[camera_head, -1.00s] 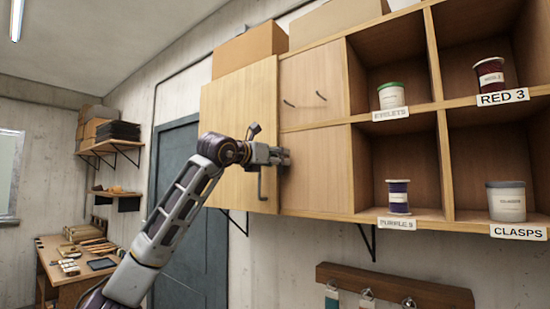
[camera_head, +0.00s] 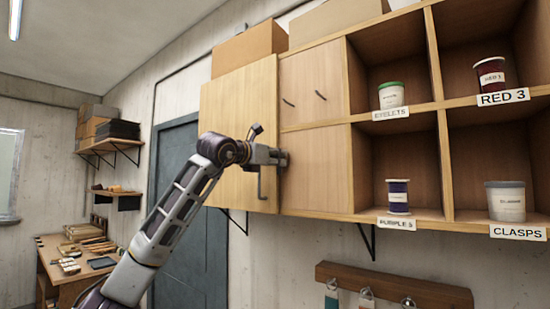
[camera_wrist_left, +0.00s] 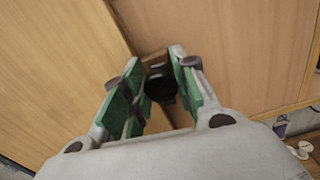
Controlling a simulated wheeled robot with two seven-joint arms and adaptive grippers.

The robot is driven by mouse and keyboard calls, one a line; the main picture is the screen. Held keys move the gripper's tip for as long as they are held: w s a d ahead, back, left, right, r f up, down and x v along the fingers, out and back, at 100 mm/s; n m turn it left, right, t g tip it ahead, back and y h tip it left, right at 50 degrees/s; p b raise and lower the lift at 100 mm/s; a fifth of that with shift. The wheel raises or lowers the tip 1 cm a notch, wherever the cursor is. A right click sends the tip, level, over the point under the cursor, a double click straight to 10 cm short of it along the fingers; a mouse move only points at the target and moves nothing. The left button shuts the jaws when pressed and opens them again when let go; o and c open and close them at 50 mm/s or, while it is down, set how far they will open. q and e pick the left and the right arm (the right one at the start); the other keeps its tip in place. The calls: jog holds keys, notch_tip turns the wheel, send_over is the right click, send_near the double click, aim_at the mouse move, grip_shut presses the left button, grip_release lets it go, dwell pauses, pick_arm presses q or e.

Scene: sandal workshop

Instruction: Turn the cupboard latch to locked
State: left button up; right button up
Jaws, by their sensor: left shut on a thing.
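The cupboard has a wide pale wooden door (camera_head: 238,120), shut or nearly so, with a bar handle (camera_head: 262,184) low near its right edge. My left gripper (camera_head: 279,158) is at that edge, where the door meets the fixed panels. In the left wrist view, my left gripper (camera_wrist_left: 160,65) has its green-padded fingers around a dark round piece, apparently the latch (camera_wrist_left: 160,86), and is shut on it. The fingers hide most of the latch, and its turn angle cannot be read. In the head view the gripper covers it. My right gripper is not in view.
Open cubbies to the right hold an eyelets tub (camera_head: 391,96), a red spool (camera_head: 490,76), a purple spool (camera_head: 398,197) and a clasps tub (camera_head: 506,202). A hook rail (camera_head: 395,287) hangs below. Cardboard boxes (camera_head: 250,48) sit on top. A workbench (camera_head: 75,260) stands at the far left.

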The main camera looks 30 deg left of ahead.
pick_arm(q)
jog(key=m+p, duration=0.1)
jog(key=m, duration=0.2)
jog(key=shift+m, duration=0.3)
jog(key=m+p, duration=0.1)
jog(key=m, duration=0.4)
jog(key=shift+d+p, duration=0.1)
jog(key=shift+p, duration=0.3)
jog(key=m, duration=0.6)
jog(key=shift+f+m, duration=0.15)
jog(key=shift+m, duration=0.25)
jog(key=shift+m+p, duration=0.3)
jog(key=shift+m, duration=0.4)
jog(key=shift+f, duration=0.1)
jog(key=o, duration=1)
jog(key=shift+o, duration=0.2)
jog(key=shift+d, duration=0.1)
